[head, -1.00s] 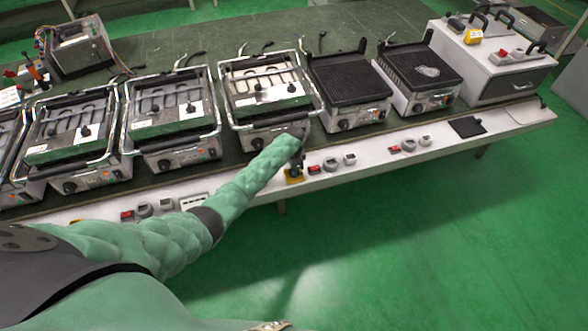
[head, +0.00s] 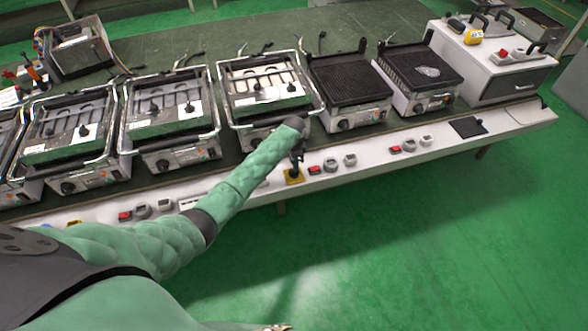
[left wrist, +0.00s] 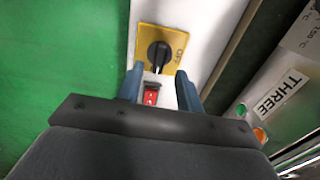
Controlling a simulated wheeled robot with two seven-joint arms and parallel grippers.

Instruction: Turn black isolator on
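The black isolator is a round black knob (left wrist: 158,55) on a square yellow plate (left wrist: 174,40) marked OFF. In the head view the yellow plate (head: 295,177) sits on the white front rail of the bench, partly covered by my gripper. My left gripper (head: 297,163) points down over it. In the left wrist view its two blue-grey fingers (left wrist: 160,84) are apart and empty. The knob lies just beyond the fingertips, roughly centred between them; contact cannot be seen. A red switch (left wrist: 151,94) shows between the fingers.
Several grills stand along the bench behind the rail, one (head: 267,88) just behind my gripper. Red switches and grey sockets (head: 332,164) line the white rail (head: 372,157). A metal cabinet (head: 500,70) stands at the right end. The green floor in front is clear.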

